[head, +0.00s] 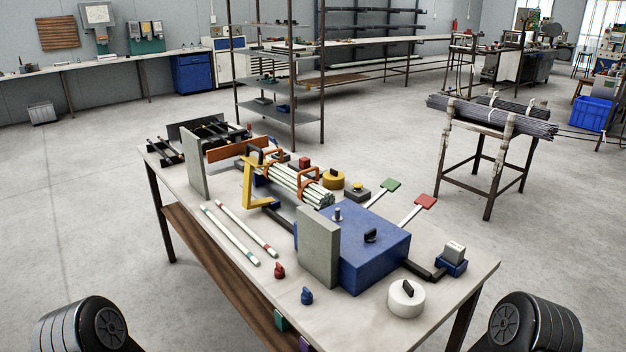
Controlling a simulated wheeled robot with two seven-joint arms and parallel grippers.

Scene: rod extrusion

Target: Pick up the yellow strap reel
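The yellow strap reel (333,180) is a short yellow disc with a dark grip on top. It lies flat on the workbench (335,285), behind the right end of the bundle of pale rods (297,184). The bundle and its orange clamp stand close in front of it. A similar white reel (406,300) with a dark grip lies at the bench's front right. Neither of my grippers is in view. Only dark rounded parts of my arms show at the bottom left and bottom right corners.
A blue box (365,248) and an upright grey plate (318,247) stand right of the middle. Green (390,186) and red (425,202) paddles stick out behind. Two loose rods (231,232) lie at front left.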

